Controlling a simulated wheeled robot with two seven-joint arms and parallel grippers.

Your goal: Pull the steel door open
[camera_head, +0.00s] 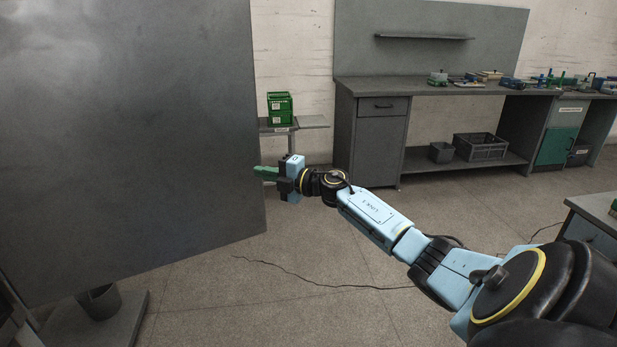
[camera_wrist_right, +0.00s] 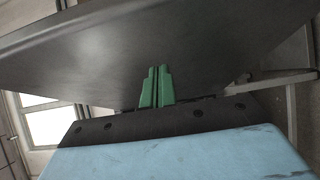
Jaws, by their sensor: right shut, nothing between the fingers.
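The steel door (camera_head: 130,140) is a large dark grey panel filling the left of the head view. Its free edge is near my right gripper (camera_head: 268,173), and it stands swung out over the floor. The right gripper's green fingers are shut with nothing between them, at the door's right edge. In the right wrist view the closed fingers (camera_wrist_right: 156,86) point at the broad dark door face (camera_wrist_right: 160,45). I cannot tell whether they touch it. No handle shows. My left gripper is not in view.
A workbench (camera_head: 365,150) with tools stands at the back right, a grey crate (camera_head: 480,147) on its lower shelf. A green crate (camera_head: 280,108) sits on a small stand behind the door edge. A bucket (camera_head: 100,300) is below the door. The middle floor is clear.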

